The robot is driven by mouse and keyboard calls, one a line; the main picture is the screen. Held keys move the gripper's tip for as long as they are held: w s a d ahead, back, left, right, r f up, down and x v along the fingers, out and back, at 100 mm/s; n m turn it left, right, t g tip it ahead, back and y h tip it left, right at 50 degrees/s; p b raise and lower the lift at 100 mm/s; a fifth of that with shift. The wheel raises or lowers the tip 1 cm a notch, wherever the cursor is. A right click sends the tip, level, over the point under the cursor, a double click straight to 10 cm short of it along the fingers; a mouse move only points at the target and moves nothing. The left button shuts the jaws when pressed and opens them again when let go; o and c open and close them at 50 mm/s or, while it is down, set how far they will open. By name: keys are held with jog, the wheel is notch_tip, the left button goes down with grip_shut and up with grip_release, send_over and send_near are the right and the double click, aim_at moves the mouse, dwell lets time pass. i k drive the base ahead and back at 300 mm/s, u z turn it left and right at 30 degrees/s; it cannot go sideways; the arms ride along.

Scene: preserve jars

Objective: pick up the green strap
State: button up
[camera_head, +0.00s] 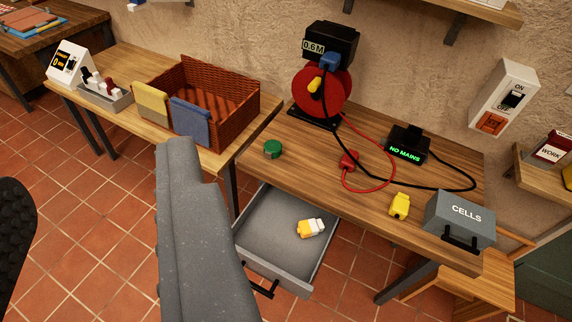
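A small green coil (272,148), which looks like the rolled green strap, lies on the wooden workbench (300,160) near its left edge, just above the open drawer. A large grey part of my gripper or arm (195,235) rises from the bottom of the view, left of the drawer. Its upper end is to the left of the green coil and apart from it in the picture. I cannot make out two fingertips or anything held.
The open grey drawer (262,232) holds a yellow-and-white item (311,228). A red cable reel (321,92), a yellow plug (400,205), a black box reading NO MAINS (408,143) and a grey CELLS box (460,218) stand on the bench. A wicker basket (235,80) sits left.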

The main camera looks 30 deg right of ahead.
aim_at(273, 148)
jog(key=k, duration=0.95)
jog(key=u, duration=0.3)
jog(key=i, duration=2.3)
jog(key=z, duration=0.75)
